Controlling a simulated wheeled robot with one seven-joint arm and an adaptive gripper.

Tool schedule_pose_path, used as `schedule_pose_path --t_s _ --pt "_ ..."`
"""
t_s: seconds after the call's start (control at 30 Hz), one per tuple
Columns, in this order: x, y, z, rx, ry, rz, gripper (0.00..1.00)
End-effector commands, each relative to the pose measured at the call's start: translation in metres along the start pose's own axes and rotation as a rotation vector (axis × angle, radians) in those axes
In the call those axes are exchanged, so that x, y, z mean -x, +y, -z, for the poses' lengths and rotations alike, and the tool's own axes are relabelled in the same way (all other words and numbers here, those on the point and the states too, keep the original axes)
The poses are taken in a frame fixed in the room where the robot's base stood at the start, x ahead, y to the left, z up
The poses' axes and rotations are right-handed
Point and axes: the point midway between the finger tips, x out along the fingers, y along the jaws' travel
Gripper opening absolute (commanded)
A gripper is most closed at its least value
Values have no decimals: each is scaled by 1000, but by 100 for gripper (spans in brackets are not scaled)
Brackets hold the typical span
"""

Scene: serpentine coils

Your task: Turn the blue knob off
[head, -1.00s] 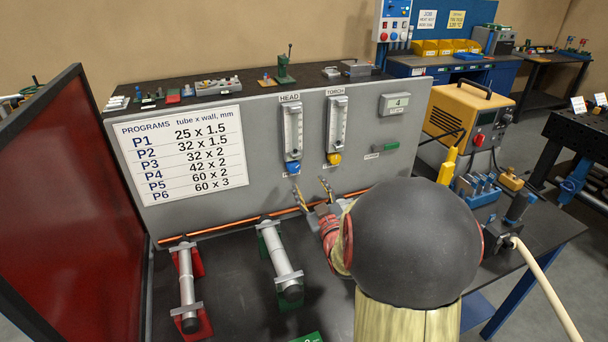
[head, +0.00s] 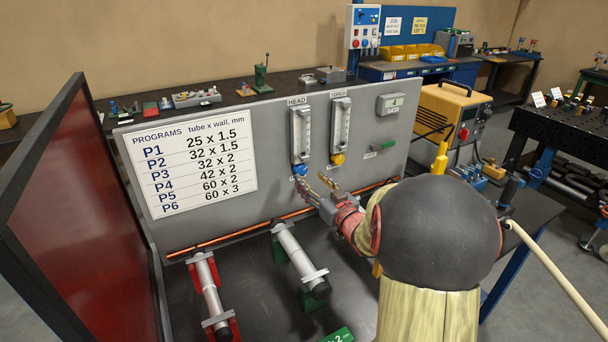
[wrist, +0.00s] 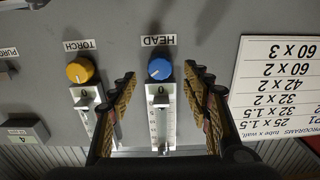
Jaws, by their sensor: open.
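The blue knob (head: 300,170) sits at the foot of the flowmeter labelled HEAD on the grey panel (head: 275,130). In the wrist view the blue knob (wrist: 159,69), seen upside down, lies ahead of the fingers, near the middle between them. My gripper (head: 316,184) is open in front of the panel, just below and right of the knob. In the wrist view my gripper (wrist: 160,80) has one finger on each side of the HEAD flowmeter column. I see no clear contact with the knob.
The yellow knob (head: 338,159) of the TORCH flowmeter sits close to the right of the blue one. A copper tube (head: 230,234) runs along the panel's foot. Two clamped tubes (head: 296,250) lie on the bench below. A red screen (head: 75,215) stands at the left.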

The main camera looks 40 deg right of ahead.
Motion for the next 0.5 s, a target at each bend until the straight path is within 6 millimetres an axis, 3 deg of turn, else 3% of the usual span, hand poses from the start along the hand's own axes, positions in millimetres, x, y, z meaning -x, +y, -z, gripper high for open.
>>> schedule_pose_path --t_s 0.23,0.5 --pt "-39 -1 -2 2 0 2 49" --pt "-57 0 -1 1 0 0 49"
